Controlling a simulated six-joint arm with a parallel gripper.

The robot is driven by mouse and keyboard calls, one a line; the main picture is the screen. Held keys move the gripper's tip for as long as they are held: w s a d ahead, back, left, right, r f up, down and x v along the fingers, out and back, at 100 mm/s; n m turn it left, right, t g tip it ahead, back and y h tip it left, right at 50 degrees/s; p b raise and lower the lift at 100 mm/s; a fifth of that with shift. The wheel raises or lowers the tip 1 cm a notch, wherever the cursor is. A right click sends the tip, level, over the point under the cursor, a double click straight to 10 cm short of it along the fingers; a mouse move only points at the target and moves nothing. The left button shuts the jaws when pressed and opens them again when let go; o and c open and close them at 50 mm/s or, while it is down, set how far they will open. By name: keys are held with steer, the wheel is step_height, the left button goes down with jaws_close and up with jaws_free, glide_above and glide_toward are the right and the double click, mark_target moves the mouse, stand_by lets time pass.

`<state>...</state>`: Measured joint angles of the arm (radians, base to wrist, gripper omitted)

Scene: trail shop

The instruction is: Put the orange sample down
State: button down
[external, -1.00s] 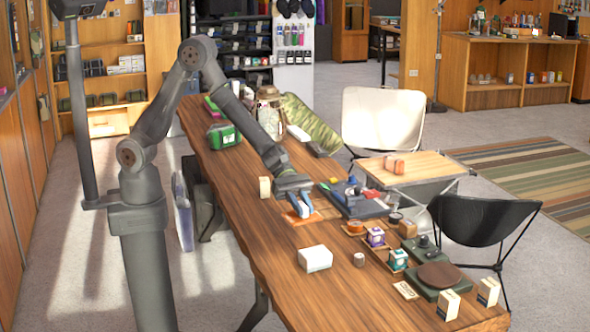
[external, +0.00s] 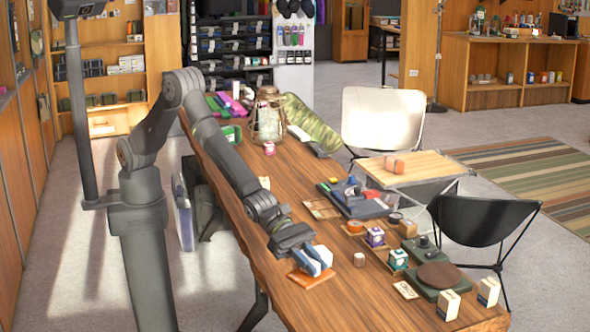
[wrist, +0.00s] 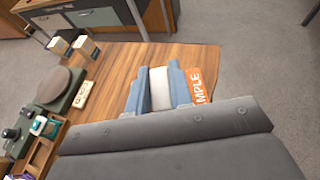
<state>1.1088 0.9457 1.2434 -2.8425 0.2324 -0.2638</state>
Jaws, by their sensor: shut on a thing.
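The orange sample (external: 311,280) is a flat orange piece at my gripper's fingertips, near the front left part of the wooden table. In the wrist view, the sample (wrist: 205,84) shows white letters reading "MPLE" beside the right finger; the rest is hidden. I cannot tell whether it touches the tabletop. A white box (external: 325,254) is right by the fingers, partly covered by them. The white box (wrist: 159,88) also shows between the fingers in the wrist view.
A small round tin (external: 359,259) stands right of the gripper. Jars, small boxes and a dark green scale (external: 436,277) line the table's right side. A tan framed mat (external: 322,209) lies bare farther back. The front tabletop (external: 375,310) is clear.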

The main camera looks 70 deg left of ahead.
steer(key=w+f, duration=0.2)
steer(key=w, duration=0.1)
steer(key=w+f, duration=0.2)
steer(key=w, duration=0.2)
steer(key=w+f, duration=0.2)
steer(key=w, duration=0.2)
steer(key=shift+w+a+f, duration=0.1)
steer(key=shift+a+f, duration=0.15)
steer(key=shift+f, duration=0.15)
steer(key=shift+w+f, duration=0.15)
steer(key=shift+f, duration=1.9)
steer(key=shift+f, duration=0.15)
steer(key=c, duration=1.3)
jaws_free()
steer(key=v, duration=1.2)
